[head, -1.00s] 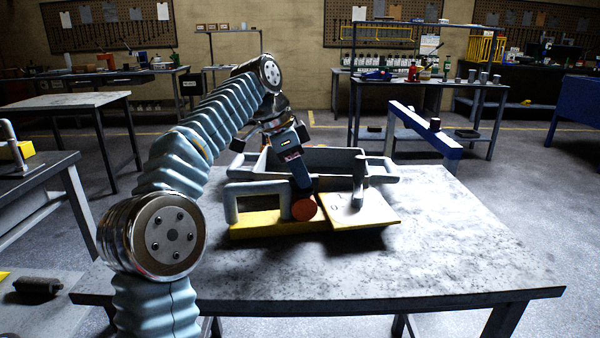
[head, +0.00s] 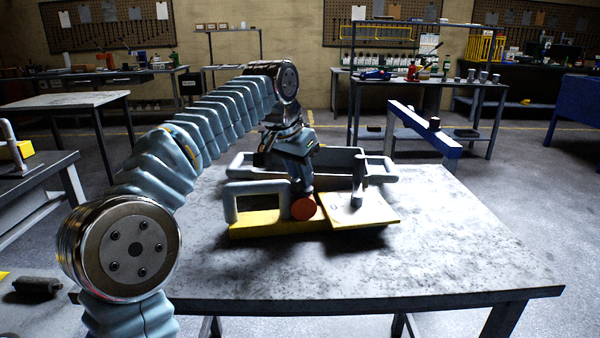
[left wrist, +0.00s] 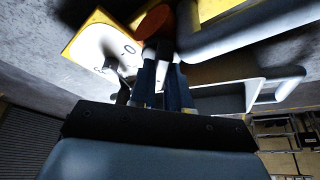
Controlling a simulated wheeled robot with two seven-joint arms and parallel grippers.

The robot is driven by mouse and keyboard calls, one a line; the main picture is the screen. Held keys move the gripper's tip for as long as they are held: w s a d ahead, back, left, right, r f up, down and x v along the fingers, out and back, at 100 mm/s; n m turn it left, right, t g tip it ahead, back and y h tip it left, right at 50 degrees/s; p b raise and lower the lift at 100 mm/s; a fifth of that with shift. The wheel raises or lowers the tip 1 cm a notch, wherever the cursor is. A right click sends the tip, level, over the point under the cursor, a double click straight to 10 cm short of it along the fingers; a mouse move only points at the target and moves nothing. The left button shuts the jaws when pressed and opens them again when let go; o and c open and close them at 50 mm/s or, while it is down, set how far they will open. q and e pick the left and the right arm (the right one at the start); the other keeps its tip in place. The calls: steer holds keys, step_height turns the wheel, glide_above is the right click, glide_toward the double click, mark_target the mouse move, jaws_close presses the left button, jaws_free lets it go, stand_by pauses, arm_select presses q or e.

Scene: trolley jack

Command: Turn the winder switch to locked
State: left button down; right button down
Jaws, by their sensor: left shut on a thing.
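The winder unit lies on the table, with a yellow base (head: 262,229), a grey bracket (head: 235,200) and a pale marked plate (head: 362,210). A round orange-red end (head: 304,208) of what looks like the switch shows at the plate's left edge; it also shows in the left wrist view (left wrist: 154,20). My left gripper (head: 303,186) reaches down from behind and above, shut on the part just behind that end. In the left wrist view its blue fingers (left wrist: 166,62) partly hide this part. A grey upright post (head: 358,180) stands on the plate. My right gripper is out of view.
A grey open tray (head: 330,160) lies behind the unit. A blue beam (head: 425,133) on a pale support stands at the table's back right. The table's front and right (head: 440,255) are clear. A workbench (head: 25,190) stands at the left.

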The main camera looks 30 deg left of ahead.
arm_select(q)
steer(key=n+y, duration=0.1)
steer(key=n, duration=0.3)
steer(key=shift+d+n+y, duration=0.15)
steer(key=shift+n+y, duration=0.15)
steer(key=shift+y, duration=0.1)
steer(key=n, duration=0.2)
steer(key=n+g+y, duration=0.1)
steer(key=n, duration=0.1)
steer(key=shift+w+n+y, duration=0.1)
steer(key=shift+n+y, duration=0.2)
steer(key=shift+n, duration=0.1)
steer(key=shift+d, duration=0.1)
steer(key=c, duration=1.1)
jaws_free()
